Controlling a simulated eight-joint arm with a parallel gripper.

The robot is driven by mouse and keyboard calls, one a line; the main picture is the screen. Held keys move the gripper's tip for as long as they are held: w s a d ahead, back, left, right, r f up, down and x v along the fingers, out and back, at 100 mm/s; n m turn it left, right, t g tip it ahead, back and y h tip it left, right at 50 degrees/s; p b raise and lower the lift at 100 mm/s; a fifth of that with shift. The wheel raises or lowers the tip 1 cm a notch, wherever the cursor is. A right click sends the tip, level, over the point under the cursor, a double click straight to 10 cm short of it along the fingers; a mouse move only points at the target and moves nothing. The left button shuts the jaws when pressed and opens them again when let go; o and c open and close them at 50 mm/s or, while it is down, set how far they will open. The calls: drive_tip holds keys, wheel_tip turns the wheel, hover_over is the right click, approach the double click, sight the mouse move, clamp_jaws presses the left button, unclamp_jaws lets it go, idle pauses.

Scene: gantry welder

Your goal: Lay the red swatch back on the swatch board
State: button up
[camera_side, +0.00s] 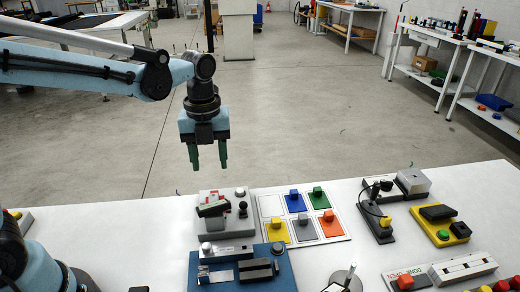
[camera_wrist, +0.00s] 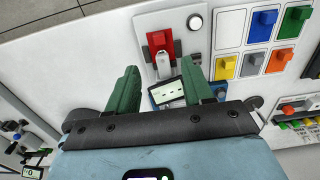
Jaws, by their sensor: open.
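The red swatch (camera_wrist: 159,41) appears on a pale grey fixture (camera_wrist: 181,20) with a grey part lying against its near side. In the side view, red (camera_side: 207,196) shows on the same fixture (camera_side: 236,194), partly covered by grey and dark parts. The swatch board (camera_side: 258,215) is white and lies just right of the fixture. Its back left outlined cell (camera_side: 270,205) is empty; the wrist view also shows this cell (camera_wrist: 230,28). My gripper (camera_side: 209,166) is open and empty, pointing down above and behind the fixture. Its green fingers (camera_wrist: 161,72) show in the wrist view.
Blue (camera_side: 295,202), green (camera_side: 317,198), yellow (camera_side: 277,231), grey (camera_side: 303,228) and orange (camera_side: 328,224) swatches fill the board's other cells. A blue-based device (camera_side: 240,271) stands in front of the fixture. A black cabled device (camera_side: 377,220) stands right of the board.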

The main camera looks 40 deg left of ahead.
wheel_tip(320, 180, down, 9)
drive_tip(key=shift+f, duration=0.2)
idle(0.3)
drive_tip(key=shift+c, duration=0.3)
clamp_jaws()
drive_tip(key=w+a, duration=0.5)
drive_tip(key=shift+r, duration=0.15)
idle(1.0)
drive_tip(key=shift+a, duration=0.1)
wheel_tip(320, 180, up, 6)
drive_tip(key=shift+r, duration=0.25)
idle(1.0)
drive_tip(key=shift+w, duration=0.1)
